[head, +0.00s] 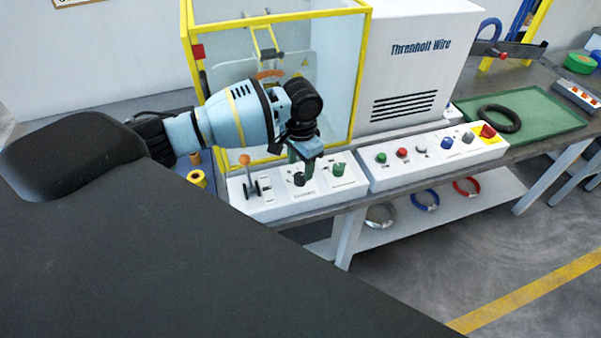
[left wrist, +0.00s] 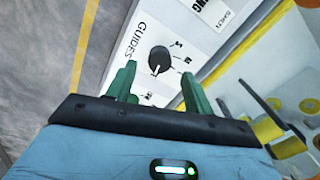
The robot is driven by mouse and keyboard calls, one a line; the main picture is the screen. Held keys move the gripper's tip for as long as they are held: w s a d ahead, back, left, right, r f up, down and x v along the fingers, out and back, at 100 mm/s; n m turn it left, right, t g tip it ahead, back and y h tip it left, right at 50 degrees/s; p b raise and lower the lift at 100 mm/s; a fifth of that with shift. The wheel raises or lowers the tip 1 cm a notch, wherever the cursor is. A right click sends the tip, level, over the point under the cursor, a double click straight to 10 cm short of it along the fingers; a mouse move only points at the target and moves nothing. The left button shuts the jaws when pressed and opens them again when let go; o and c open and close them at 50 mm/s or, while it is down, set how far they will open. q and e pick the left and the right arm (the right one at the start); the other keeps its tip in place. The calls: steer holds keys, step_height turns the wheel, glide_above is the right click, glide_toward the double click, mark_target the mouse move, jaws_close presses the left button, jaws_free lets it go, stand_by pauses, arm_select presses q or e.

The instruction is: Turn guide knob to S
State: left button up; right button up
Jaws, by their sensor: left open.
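The guide knob (left wrist: 160,60) is a black dial on a white panel printed "GUIDES" in the left wrist view. A white mark on the knob points toward the lower edge of that picture. Small marks stand around the dial, too small to read surely. My left gripper (left wrist: 158,71) is open, with one green finger on each side of the knob's near side; I cannot tell if they touch it. In the head view the left gripper (head: 304,163) points down over the control box (head: 240,206), and the knob (head: 300,181) shows just below it. My right gripper is not in view.
An orange-topped lever (head: 245,160) stands left of the knob, and a green knob (head: 338,169) stands right of it. A button panel (head: 440,157) lies further right. A yellow-framed clear enclosure (head: 362,70) rises behind. A green tray (head: 550,110) holds a black coil (head: 499,118).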

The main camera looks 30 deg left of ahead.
mark_target(300, 176)
arm_select(q)
steer(key=shift+f, duration=2.05)
steer(key=c, duration=1)
